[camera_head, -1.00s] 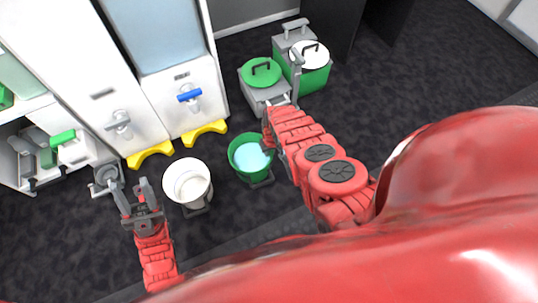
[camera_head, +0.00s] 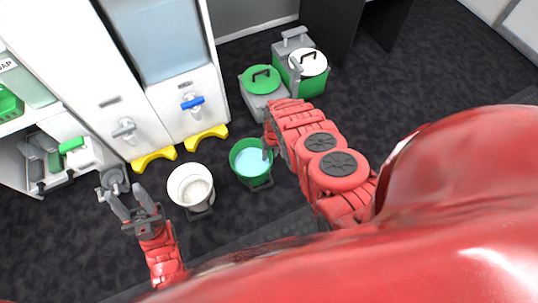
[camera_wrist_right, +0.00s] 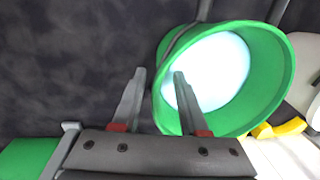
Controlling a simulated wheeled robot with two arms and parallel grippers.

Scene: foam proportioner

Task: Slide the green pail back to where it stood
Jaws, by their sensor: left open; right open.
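The green pail (camera_head: 237,172) stands on the dark floor, right of a white bucket (camera_head: 176,198), with pale blue liquid inside. It fills the upper right of the right wrist view (camera_wrist_right: 275,75). My right gripper (camera_wrist_right: 158,75) is open at the pail's near rim: one finger overlaps the opening and the other is outside. Whether either finger touches the wall cannot be told. In the head view my forearm partly hides this gripper, at the pail's right edge.
White cabinets with a blue-handled tap (camera_head: 192,102) and yellow floor pieces (camera_head: 154,160) stand behind the pails. A grey box with a green lid (camera_head: 261,78) and a green container with a white lid (camera_head: 308,62) stand behind right. Floor is bare farther right.

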